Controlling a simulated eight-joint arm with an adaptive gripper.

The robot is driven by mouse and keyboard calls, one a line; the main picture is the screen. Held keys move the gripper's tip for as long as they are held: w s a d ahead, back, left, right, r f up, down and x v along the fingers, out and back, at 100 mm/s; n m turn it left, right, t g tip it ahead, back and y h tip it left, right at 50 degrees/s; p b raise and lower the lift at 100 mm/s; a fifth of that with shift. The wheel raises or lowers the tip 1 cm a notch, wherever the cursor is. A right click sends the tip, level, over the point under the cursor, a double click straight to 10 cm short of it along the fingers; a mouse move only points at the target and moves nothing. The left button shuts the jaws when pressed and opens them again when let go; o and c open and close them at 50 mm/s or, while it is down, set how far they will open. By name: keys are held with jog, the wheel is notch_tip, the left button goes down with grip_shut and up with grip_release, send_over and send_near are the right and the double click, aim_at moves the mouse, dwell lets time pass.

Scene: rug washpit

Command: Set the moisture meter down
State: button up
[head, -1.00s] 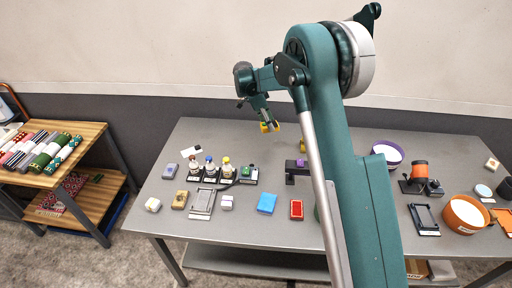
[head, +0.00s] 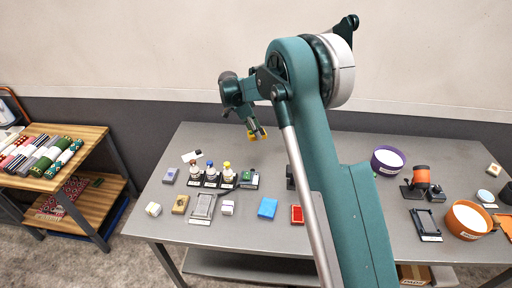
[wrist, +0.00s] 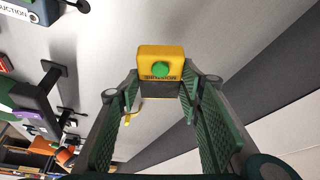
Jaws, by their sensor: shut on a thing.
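The moisture meter (wrist: 161,64) is a yellow block with a green round button and dark lettering. In the wrist view it sits between the far ends of my gripper's green ribbed fingers, and my gripper (wrist: 160,88) is shut on it. In the head view my gripper (head: 256,134) holds the small yellow meter above the far part of the grey table (head: 330,150), and a gap appears to separate it from the tabletop.
Small bottles (head: 211,173) stand at the left middle of the table. The far strip of tabletop is mostly clear. My arm hides part of the middle.

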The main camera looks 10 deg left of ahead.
jog(key=shift+f, duration=2.3)
jog(key=shift+f+b, duration=0.3)
jog(key=shift+f, duration=1.6)
jog(key=shift+f, duration=0.2)
jog(key=o, duration=1)
jog(key=shift+r, duration=0.1)
jog(key=shift+r, duration=0.15)
jog(key=p+v, duration=0.1)
jog(key=v, duration=1.1)
